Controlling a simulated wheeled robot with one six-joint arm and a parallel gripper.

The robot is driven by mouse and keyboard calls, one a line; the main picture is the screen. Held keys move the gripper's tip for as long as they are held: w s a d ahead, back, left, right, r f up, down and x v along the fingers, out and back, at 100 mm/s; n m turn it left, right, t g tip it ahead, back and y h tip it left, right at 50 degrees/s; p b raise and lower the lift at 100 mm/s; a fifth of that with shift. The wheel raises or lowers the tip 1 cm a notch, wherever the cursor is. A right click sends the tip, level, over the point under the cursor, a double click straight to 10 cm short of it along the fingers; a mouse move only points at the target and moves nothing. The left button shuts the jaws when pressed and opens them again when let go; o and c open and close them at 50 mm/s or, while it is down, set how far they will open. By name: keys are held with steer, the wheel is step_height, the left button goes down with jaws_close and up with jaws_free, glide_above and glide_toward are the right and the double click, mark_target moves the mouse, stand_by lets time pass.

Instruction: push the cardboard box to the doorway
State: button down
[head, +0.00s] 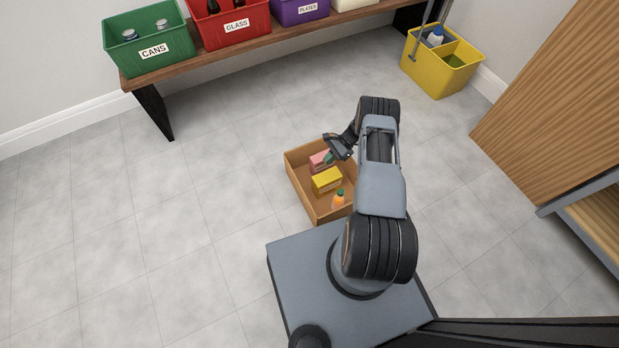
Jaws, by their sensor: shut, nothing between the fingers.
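The cardboard box (302,188) is an open brown box on the grey tiled floor, just in front of my base. Inside it I see a pink item (319,160), a yellow block (327,180) and a small orange bottle with a green cap (339,199). My arm hides the box's right side. My gripper (331,156) is shut and empty, over the far part of the box. I cannot tell whether it touches the box or the pink item. No doorway is in view.
A wooden bench (160,80) along the back wall holds green (150,38), red (230,20) and purple (299,10) bins. A yellow caddy (442,66) stands at the back right. A wooden cabinet (550,110) is at right. The floor at left is clear.

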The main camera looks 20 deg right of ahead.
steer(key=a+r+b+x, duration=0.1)
steer(key=b+x, duration=0.1)
steer(key=x, duration=1.1)
steer(key=shift+s+a+r, duration=0.25)
steer(key=shift+a+r, duration=0.1)
steer(key=shift+a, duration=0.1)
